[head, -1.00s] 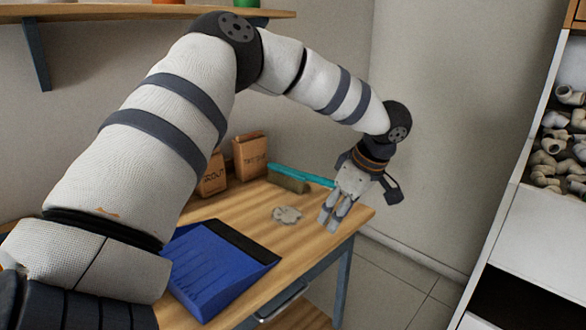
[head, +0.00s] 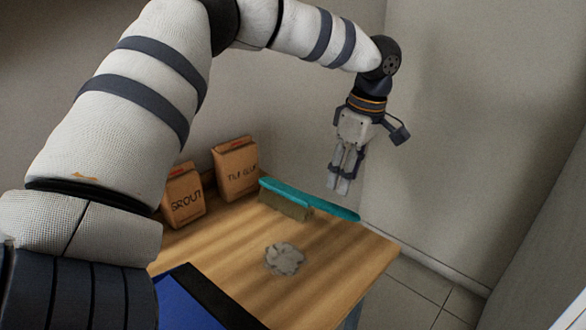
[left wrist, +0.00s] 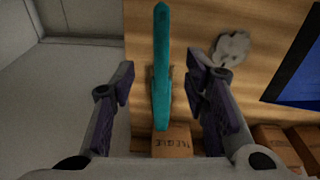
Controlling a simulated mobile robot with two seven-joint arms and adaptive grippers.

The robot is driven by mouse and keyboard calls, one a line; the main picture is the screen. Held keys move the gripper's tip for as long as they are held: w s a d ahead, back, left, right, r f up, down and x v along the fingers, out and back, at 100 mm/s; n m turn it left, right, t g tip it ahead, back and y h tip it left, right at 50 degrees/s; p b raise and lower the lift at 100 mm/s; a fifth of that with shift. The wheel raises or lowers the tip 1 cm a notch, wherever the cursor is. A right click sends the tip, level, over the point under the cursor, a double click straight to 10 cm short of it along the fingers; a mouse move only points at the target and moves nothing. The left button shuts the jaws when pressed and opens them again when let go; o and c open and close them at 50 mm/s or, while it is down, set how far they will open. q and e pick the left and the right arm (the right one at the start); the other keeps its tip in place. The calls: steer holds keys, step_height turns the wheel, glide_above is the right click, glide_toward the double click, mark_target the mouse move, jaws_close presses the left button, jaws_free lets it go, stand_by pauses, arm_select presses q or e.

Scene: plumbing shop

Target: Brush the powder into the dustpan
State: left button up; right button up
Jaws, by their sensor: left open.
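A teal-handled brush (head: 309,198) with tan bristles lies at the back of the wooden bench, bristles down. In the left wrist view the brush (left wrist: 162,70) runs lengthwise between the open fingers. My left gripper (head: 339,188) is open and empty, pointing down above the handle end; it also shows in the left wrist view (left wrist: 165,95). A grey powder pile (head: 285,259) lies on the bench in front of the brush, and the powder (left wrist: 232,48) is right of the fingers in the wrist view. The blue dustpan (head: 188,303) is at the near left, partly hidden by my arm. My right gripper is not in view.
The wooden bench (head: 345,262) is bare right of the powder. Walls close in behind.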

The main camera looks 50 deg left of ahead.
mark_target(338, 207)
arm_select(q)
steer(key=shift+s+d+r, duration=0.1)
steer(key=shift+s+d, duration=0.05)
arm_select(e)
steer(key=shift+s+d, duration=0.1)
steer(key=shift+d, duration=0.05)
arm_select(q)
steer(key=f, duration=0.3)
steer(key=a+f, duration=0.1)
steer(key=f, duration=0.2)
steer(key=f+b, duration=0.1)
steer(key=f, duration=0.2)
steer(key=shift+s+a, duration=0.1)
steer(key=shift+a, duration=0.1)
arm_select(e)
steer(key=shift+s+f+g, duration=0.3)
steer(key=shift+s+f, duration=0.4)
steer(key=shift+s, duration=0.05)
arm_select(q)
jaws_close()
step_height(338, 207, up, 12)
steer(key=p, duration=0.1)
steer(key=shift+p, duration=0.35)
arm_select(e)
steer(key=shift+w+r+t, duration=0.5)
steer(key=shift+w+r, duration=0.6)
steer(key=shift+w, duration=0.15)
